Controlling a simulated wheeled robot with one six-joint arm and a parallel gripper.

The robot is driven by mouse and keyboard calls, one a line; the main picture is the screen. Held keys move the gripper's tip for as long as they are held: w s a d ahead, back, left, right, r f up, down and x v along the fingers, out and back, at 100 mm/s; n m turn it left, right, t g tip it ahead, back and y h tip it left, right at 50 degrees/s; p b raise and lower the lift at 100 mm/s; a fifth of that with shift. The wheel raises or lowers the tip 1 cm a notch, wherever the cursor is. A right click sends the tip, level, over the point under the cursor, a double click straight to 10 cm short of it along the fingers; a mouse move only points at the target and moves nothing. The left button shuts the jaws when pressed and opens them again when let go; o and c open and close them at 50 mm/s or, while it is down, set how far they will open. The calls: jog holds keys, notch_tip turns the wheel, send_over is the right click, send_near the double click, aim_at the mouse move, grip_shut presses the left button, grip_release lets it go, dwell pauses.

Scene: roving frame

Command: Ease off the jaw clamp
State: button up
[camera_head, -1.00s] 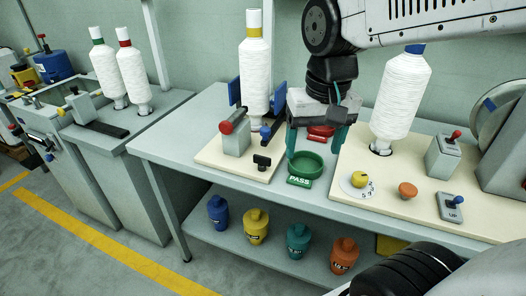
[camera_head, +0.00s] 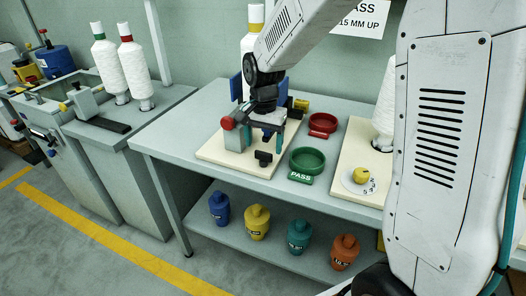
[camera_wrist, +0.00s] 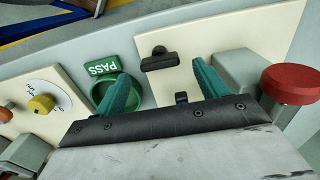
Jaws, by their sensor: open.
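The clamp stands on a cream board (camera_head: 213,152), with blue jaw plates (camera_head: 235,86) beside a white yarn bobbin with a yellow top (camera_head: 256,14). A grey block (camera_head: 236,143) with a red knob (camera_head: 228,122) is at its left; the wrist view shows this knob (camera_wrist: 291,84) at far right. A black T-shaped handle (camera_head: 263,158) stands at the board's front; it also shows in the wrist view (camera_wrist: 158,61). My gripper (camera_head: 265,122) is over the board by the red knob. My arm hides the bobbin's lower part.
A green dish (camera_head: 307,161) with a PASS label and a red dish (camera_head: 322,125) stand right of the board. A second board (camera_head: 345,160) carries a yellow knob (camera_head: 361,174) on a dial. Several coloured pots, including a yellow one (camera_head: 256,223), stand on the lower shelf.

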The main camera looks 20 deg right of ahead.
aim_at(263, 152)
jog(key=shift+f, duration=1.85)
jog(key=c, duration=1)
jog(key=shift+a, duration=0.15)
